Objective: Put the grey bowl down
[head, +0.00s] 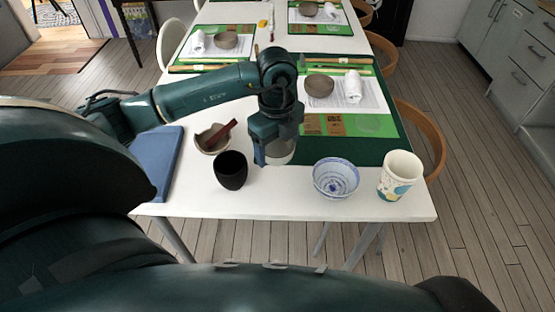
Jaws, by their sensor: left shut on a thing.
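My left gripper (274,160) is over the near middle of the white table, pointing down. It is shut on a pale grey thing, the grey bowl (281,150), which shows only partly between its fingers. The gripper hides much of the bowl, and I cannot tell whether it touches the table. The black cup (231,170) is just left of the gripper, and the blue and white bowl (336,178) is to its right. My right gripper is not in view.
A brown bowl with a dark red stick (211,139) and a folded blue cloth (172,160) are at left. A patterned cup (399,176) is near the right edge. Behind are a green placemat (372,125), another greyish bowl (319,86) and a white towel (352,86). The front table edge (290,213) is bare.

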